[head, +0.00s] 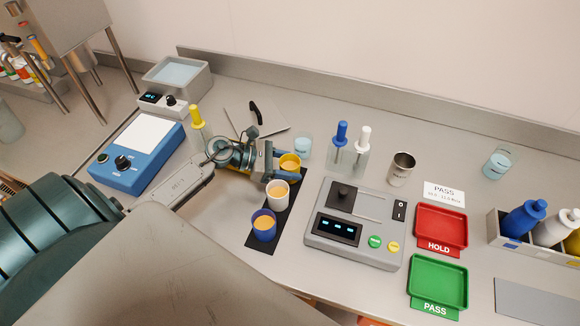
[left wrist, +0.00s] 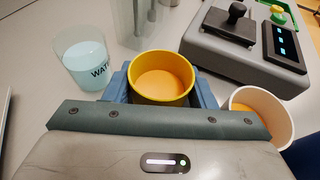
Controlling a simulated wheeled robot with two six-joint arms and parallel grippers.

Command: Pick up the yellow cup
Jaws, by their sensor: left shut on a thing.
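The yellow cup (head: 290,164) holds orange powder and stands at the far end of a row of cups. It also shows in the left wrist view (left wrist: 161,96), upright between two blue fingers. My left gripper (head: 277,170) is shut on it; its fingers sit on both sides of the cup. I cannot tell whether the cup touches the mat below. A white cup (head: 277,194) and a blue cup (head: 263,226), both with orange contents, stand nearer on the black mat (head: 298,189). My right gripper is not in view.
A water beaker (head: 303,148) stands just behind the yellow cup. A grey device (head: 352,225) with a knob and buttons is to the right. Red HOLD (head: 440,226) and green PASS (head: 437,283) trays lie farther right. A blue device (head: 137,157) is at the left.

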